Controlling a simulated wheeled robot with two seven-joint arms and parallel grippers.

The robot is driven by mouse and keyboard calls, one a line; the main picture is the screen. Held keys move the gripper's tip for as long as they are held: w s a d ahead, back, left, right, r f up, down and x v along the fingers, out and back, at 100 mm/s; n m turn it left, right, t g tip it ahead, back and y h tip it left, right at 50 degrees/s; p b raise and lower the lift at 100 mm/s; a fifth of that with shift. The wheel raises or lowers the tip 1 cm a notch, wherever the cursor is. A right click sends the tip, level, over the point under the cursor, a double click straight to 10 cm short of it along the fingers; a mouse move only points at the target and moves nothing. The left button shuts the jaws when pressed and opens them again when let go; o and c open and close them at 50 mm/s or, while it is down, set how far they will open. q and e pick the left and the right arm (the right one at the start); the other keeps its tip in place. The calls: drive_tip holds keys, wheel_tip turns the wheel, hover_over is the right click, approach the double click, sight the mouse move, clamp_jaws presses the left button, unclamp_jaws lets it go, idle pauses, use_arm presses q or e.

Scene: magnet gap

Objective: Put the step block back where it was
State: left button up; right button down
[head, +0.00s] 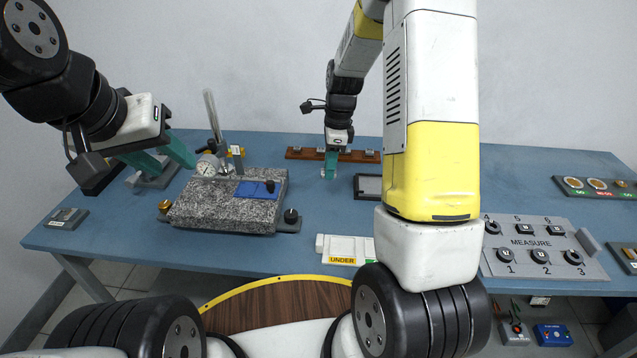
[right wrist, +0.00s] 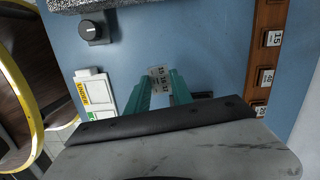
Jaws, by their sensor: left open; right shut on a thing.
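My right gripper (head: 330,168) has green fingers and is low over the blue table, in front of the brown rack. In the right wrist view my right gripper (right wrist: 165,88) is shut on a small pale metal block with numbers on it, the step block (right wrist: 158,74). It sticks out past the fingertips; I cannot tell whether it touches the table. My left gripper (head: 172,160) is open and empty, raised at the left near the dial gauge (head: 207,166) on the granite plate (head: 222,212).
The brown rack (head: 300,153) holds several numbered blocks. A dark-framed tray (head: 368,186) lies right of my right gripper. A white UNDER tray (head: 345,249) is nearer. The MEASURE panel (head: 540,243) is at the right. A blue pad (head: 258,190) lies on the granite.

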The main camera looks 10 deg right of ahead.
sight(328, 201)
drive_tip(key=shift+w+r+m, duration=0.1)
drive_tip(key=shift+r+m, duration=0.05)
drive_tip(key=shift+m, duration=0.35)
drive_tip(key=shift+d+f, duration=0.1)
drive_tip(key=shift+f, duration=0.15)
wheel_tip(328, 201, down, 9)
drive_tip(key=shift+f, duration=0.2)
drive_tip(key=c, duration=1.1)
unclamp_jaws()
drive_tip(key=shift+f, duration=0.15)
